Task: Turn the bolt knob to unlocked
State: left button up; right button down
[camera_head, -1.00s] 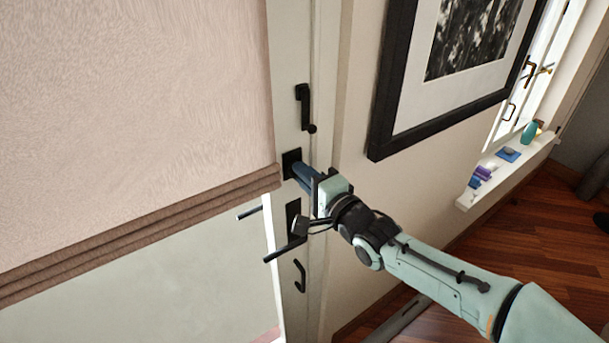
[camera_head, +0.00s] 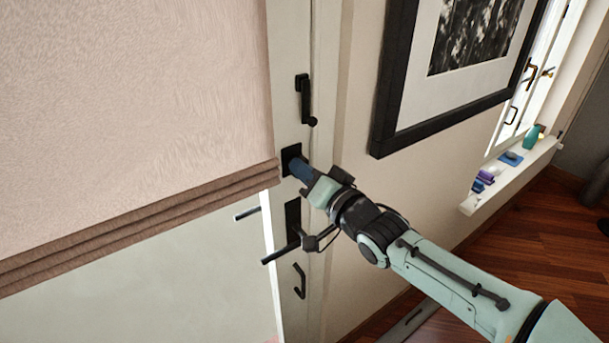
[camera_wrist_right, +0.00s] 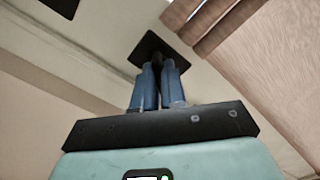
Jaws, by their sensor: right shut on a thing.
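The bolt's black square plate (camera_head: 291,158) is on the white door frame in the head view. It also shows at the top centre of the right wrist view (camera_wrist_right: 145,52). My right gripper (camera_head: 299,168) reaches it from the lower right. In the right wrist view its blue fingers (camera_wrist_right: 158,72) are shut on the dark bolt knob (camera_wrist_right: 158,58) in front of the plate. The fingers hide most of the knob, so its exact angle cannot be read. My left gripper is not in view.
A black latch handle (camera_head: 305,99) sits above the bolt. A lever handle (camera_head: 281,255) and a pull (camera_head: 299,281) are below it. A pinkish blind (camera_head: 130,90) covers the door on the left. A framed picture (camera_head: 385,135) hangs on the right wall.

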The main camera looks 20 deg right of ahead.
jog(key=shift+n+b, duration=1.15)
jog(key=shift+n, duration=2.75)
jog(key=c, duration=1.2)
grip_release()
jog(key=p+v, duration=0.1)
jog(key=v, duration=1.2)
jog(key=shift+s+p, duration=0.25)
jog(key=shift+p, duration=0.05)
